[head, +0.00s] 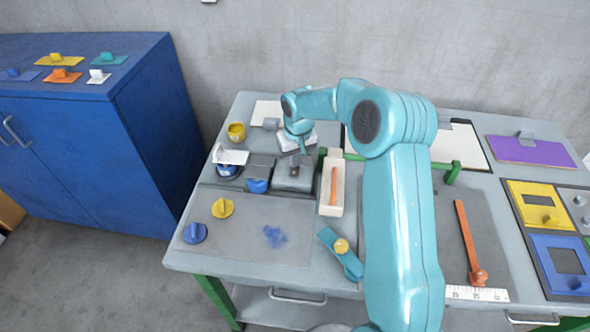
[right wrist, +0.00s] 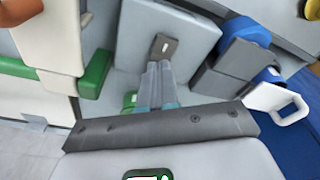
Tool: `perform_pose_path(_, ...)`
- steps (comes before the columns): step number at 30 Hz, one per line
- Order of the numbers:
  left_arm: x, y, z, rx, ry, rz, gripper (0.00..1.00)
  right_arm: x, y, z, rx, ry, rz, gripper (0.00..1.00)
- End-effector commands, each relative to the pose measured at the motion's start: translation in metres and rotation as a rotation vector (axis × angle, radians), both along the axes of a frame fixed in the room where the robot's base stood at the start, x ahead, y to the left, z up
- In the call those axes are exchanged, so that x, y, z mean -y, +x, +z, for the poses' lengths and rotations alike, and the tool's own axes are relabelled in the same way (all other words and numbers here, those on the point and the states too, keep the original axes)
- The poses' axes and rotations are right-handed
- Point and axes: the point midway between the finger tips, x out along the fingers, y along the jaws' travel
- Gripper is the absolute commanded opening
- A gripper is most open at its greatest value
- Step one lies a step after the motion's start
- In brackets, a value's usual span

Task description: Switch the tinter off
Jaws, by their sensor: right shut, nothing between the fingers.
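The tinter seems to be the grey machine (head: 292,177) at the back left of the bench, with a blue cup (head: 257,186) beside it. In the right wrist view its flat grey face (right wrist: 190,38) carries a small dark switch plate (right wrist: 163,46). My right gripper (head: 302,149) is over this machine, pointing down. Its fingers (right wrist: 158,68) are shut and empty, with the tips just short of the switch plate in the picture. I cannot tell whether they touch it, or how the switch is set. My left gripper is not in view.
A cream tray (head: 332,206) with an orange stick and a green bar (head: 453,172) are close on the right. My right arm covers the bench middle.

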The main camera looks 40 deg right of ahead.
Motion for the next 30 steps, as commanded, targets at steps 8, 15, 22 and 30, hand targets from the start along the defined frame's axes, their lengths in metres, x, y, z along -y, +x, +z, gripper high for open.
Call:
perform_pose_path(8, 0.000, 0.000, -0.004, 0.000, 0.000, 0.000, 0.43, 0.000, 0.000, -0.005, -0.001, 0.000, 0.000, 0.00)
perform_pose_path(15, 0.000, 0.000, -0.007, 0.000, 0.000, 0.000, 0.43, 0.000, 0.000, -0.009, -0.001, 0.000, 0.000, 0.00)
perform_pose_path(22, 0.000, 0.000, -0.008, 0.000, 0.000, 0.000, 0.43, 0.000, 0.000, -0.011, -0.002, 0.001, 0.000, 0.00)
perform_pose_path(30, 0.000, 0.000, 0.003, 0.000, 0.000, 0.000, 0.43, 0.000, 0.000, 0.005, -0.001, 0.000, 0.000, 0.00)
